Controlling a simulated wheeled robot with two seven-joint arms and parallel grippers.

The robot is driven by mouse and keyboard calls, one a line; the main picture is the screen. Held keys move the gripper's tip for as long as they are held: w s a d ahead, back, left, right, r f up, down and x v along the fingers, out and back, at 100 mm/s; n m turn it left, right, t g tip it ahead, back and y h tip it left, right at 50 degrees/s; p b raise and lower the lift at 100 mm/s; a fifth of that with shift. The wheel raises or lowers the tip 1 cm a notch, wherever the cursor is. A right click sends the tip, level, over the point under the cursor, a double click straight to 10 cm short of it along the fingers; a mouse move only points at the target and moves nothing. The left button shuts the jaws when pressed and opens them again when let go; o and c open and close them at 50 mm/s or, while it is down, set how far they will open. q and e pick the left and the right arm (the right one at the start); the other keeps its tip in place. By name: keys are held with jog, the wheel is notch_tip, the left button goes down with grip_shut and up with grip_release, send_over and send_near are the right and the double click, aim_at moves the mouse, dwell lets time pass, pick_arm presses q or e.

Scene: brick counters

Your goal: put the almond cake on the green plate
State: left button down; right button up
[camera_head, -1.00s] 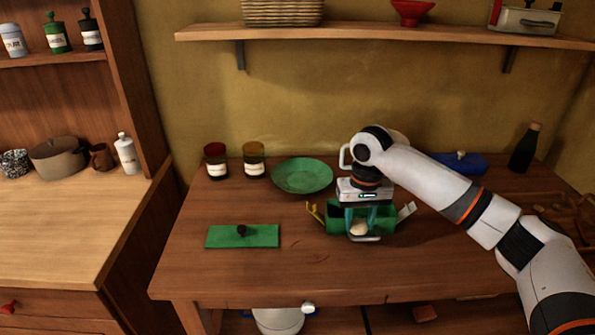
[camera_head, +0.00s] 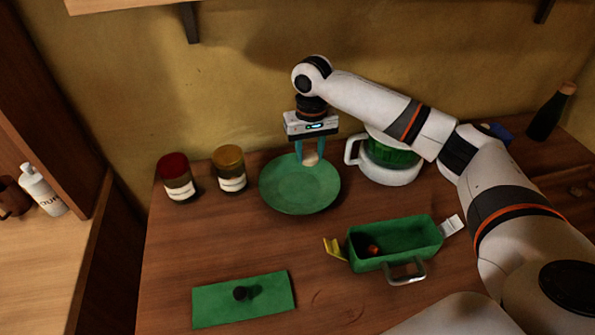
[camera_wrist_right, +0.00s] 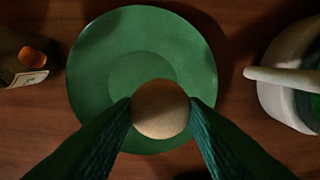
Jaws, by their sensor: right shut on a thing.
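The green plate (camera_head: 299,190) lies on the wooden table below the back wall. My right gripper (camera_head: 310,160) is shut on the almond cake (camera_head: 311,158), a small round pale-tan piece, and holds it above the far part of the plate. In the right wrist view the cake (camera_wrist_right: 160,109) sits between both fingertips, over the near part of the green plate (camera_wrist_right: 142,60). The cake hides part of the plate there. A gap between cake and plate seems to show, but its height is hard to tell. My left gripper is in neither view.
A white jug with green inside (camera_head: 388,168) stands close right of the plate. Red-lidded (camera_head: 177,178) and amber-lidded (camera_head: 229,171) jars stand left. An open green box (camera_head: 423,234) with a small reddish-brown item and its flat green lid (camera_head: 271,303) lie nearer. A dark bottle (camera_head: 551,112) stands far right.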

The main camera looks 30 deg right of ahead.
aim_at(311, 156)
jog(key=f, duration=0.3)
jog(key=shift+s+f, duration=0.1)
jog(key=shift+s, duration=0.2)
jog(key=shift+w+f, duration=0.1)
jog(key=shift+f, duration=2.3)
jog(key=shift+p, duration=0.3)
jog(key=o, duration=0.9)
jog(key=shift+o, duration=0.2)
jog(key=shift+r, duration=0.1)
notch_tip(311, 156, up, 12)
jog(key=shift+f+b, duration=0.1)
jog(key=shift+b, duration=0.4)
